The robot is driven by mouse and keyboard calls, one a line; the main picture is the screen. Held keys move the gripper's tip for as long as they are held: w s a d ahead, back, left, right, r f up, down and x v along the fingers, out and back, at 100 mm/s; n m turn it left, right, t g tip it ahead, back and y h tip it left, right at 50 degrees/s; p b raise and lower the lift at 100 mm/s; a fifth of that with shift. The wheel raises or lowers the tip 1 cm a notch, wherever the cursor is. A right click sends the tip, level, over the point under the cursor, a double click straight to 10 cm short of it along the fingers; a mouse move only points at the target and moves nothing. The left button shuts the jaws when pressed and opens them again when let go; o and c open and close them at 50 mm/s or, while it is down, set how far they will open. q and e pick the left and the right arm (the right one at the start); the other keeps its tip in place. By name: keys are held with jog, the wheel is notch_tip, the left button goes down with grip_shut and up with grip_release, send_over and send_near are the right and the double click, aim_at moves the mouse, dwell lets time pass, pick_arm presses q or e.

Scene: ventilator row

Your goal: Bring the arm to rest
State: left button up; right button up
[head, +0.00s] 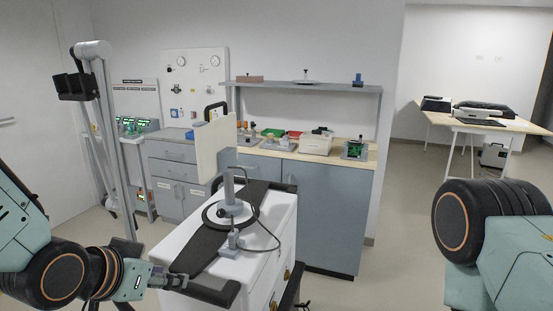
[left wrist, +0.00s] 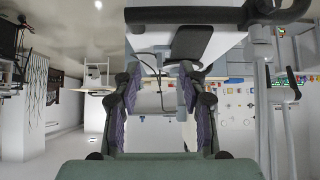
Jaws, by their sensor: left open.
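My left arm comes in from the left in the head view. Its gripper (head: 168,281) is beside the front left of the white cart (head: 190,291), close to the cart's dark handle (head: 215,293). I cannot tell whether they touch. In the left wrist view the two fingers of the left gripper (left wrist: 158,95) are spread apart with nothing between them. That view is upside down, with the cart at the top. My right arm shows at the right edge of the head view, but its gripper is outside the picture.
The cart carries a flat panel (head: 215,146) on a post and a cable. A grey stand (head: 108,130) rises at the left. Behind is a cabinet bench (head: 330,215) with a shelf (head: 330,87) and small devices. A table (head: 440,114) stands back right. Floor between is clear.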

pick_arm(q)
jog(key=s+a+f+n+g+y+b, duration=0.15)
jog(key=s+f, duration=0.25)
jog(key=f, duration=0.6)
jog(key=s+a+f+n+g+y+b, duration=0.1)
jog(key=s+f+n+b, duration=0.15)
jog(key=f, duration=0.75)
jog(key=s+f+g+b, duration=0.5)
jog(key=s+f, duration=1.3)
jog(key=s, duration=0.4)
jog(key=shift+a+f+g, duration=0.15)
jog(key=shift+f+g, duration=0.1)
jog(key=shift+g, duration=0.4)
jog(key=shift+y, duration=0.25)
jog(key=shift+s+a, duration=0.1)
